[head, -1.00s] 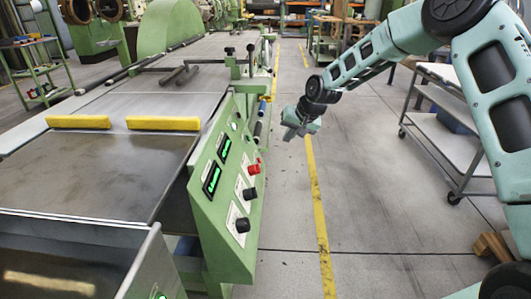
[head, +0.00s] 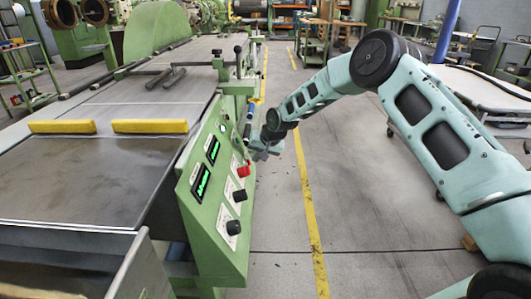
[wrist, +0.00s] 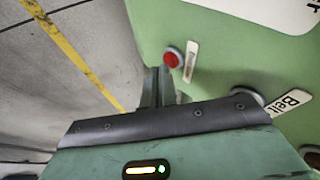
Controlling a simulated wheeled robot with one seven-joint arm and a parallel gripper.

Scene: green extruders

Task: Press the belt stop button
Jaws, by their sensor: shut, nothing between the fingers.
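The green control panel (head: 211,215) slopes along the machine's right side; it also fills the right of the wrist view (wrist: 235,45). In the wrist view a round red button (wrist: 173,59) with a grey rim sits beside a small label (wrist: 190,61) too small to read. A label reading "Belt" (wrist: 292,102) lies farther right, with a round-rimmed control (wrist: 244,95) partly hidden behind my gripper's body. My gripper (head: 262,151) is close to the panel's upper right edge. In the wrist view its fingertips (wrist: 158,72) are together and empty, just below-left of the red button; contact cannot be told.
The panel also carries a red knob (head: 243,171), two black knobs (head: 239,195) and two green displays (head: 212,150). Yellow blocks (head: 150,126) lie on the machine bed. Open floor with a yellow line (head: 305,190) runs right of the machine. A cart stands behind my arm.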

